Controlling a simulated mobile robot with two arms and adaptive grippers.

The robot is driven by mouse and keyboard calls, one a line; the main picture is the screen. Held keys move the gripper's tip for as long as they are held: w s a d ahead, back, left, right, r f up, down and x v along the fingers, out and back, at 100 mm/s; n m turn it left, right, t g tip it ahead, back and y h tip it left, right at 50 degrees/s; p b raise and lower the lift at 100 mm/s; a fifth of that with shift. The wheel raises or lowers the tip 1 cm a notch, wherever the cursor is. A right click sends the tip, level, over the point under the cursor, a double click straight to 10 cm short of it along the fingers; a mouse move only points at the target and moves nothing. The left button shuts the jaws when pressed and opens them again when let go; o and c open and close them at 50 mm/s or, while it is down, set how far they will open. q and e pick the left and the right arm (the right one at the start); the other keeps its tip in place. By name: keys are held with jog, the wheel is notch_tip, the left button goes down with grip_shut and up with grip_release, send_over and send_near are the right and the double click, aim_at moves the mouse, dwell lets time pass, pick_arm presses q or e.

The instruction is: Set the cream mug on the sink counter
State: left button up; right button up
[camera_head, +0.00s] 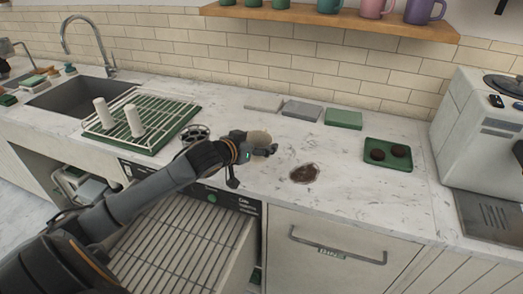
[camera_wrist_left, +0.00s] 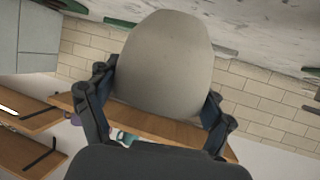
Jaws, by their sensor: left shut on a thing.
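The cream mug (camera_head: 259,137) is held in my left gripper (camera_head: 262,150) above the marble counter, left of a brown stain. The mug also fills the upper middle of the left wrist view (camera_wrist_left: 165,65), between the two dark fingers (camera_wrist_left: 155,105), which are shut on it. Its handle is not visible. The sink (camera_head: 78,98) with a curved tap is at the far left of the head view, set in the marble counter (camera_head: 215,97). My right gripper is not in view.
A drying rack (camera_head: 112,132) with two white upright things stands between sink and gripper. A brown stain (camera_head: 304,173), a green tray (camera_head: 388,165) and folded cloths (camera_head: 301,109) lie on the counter. A shelf (camera_head: 335,22) holds several mugs. A wire rack (camera_head: 185,245) shows below the counter's front.

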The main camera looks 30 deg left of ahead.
pick_arm(q)
jog(key=shift+w+a+f, duration=0.2)
jog(key=shift+w+f, duration=0.75)
jog(key=shift+f, duration=0.05)
jog(key=shift+w+f+p, duration=0.1)
jog(key=shift+f+p, duration=0.35)
jog(key=shift+f, duration=1.3)
jog(key=o, duration=1.4)
jog(key=shift+f, duration=0.15)
jog(key=shift+c, duration=0.2)
jog(key=v, duration=1.2)
jog(key=shift+r+b, duration=0.2)
jog(key=shift+b, duration=0.25)
